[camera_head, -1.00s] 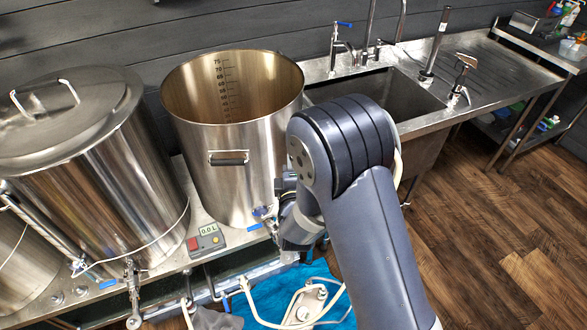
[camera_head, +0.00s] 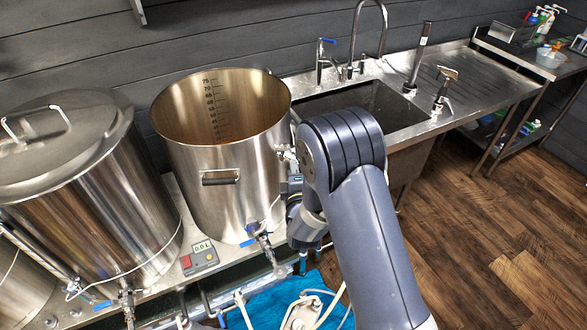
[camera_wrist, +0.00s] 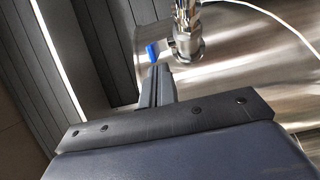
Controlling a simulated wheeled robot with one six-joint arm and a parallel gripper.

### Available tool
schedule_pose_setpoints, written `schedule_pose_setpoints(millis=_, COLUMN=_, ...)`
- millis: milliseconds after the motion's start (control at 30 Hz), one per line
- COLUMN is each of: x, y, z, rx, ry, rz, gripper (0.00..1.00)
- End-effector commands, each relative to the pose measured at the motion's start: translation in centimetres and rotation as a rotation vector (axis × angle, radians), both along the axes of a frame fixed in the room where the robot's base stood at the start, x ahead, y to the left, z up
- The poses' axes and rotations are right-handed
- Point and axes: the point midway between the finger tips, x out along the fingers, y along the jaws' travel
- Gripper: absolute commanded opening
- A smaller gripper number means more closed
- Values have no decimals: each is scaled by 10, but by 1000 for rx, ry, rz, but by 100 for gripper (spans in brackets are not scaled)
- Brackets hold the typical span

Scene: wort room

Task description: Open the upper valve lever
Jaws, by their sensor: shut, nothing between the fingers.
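The open steel kettle (camera_head: 222,165) stands on the bench. A silver upper valve (camera_head: 286,153) sticks out from its right side, partly hidden by my arm in the head view. In the wrist view the valve body (camera_wrist: 188,42) hangs at top centre, with a blue lever (camera_wrist: 152,52) at its left. My gripper (camera_wrist: 157,84) is shut and empty, its fingers just below the blue lever; I cannot tell if they touch. In the head view my gripper (camera_head: 293,185) is partly hidden beside the kettle, below the valve. A lower valve (camera_head: 262,236) has a blue lever.
A lidded kettle (camera_head: 85,190) stands to the left. A control box (camera_head: 200,256) with a display sits on the bench edge. A sink (camera_head: 375,108) with taps lies behind my arm. Pipes and a blue cloth (camera_head: 275,300) are below. Wooden floor is free at right.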

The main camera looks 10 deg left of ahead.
Motion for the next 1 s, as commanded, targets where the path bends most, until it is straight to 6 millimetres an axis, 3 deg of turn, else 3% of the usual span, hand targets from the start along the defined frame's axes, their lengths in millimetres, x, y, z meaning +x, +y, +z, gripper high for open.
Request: schedule_pose_setpoints(millis=1000, x=7, y=-20, z=-5, rx=1, ry=-4, rz=179, gripper=0)
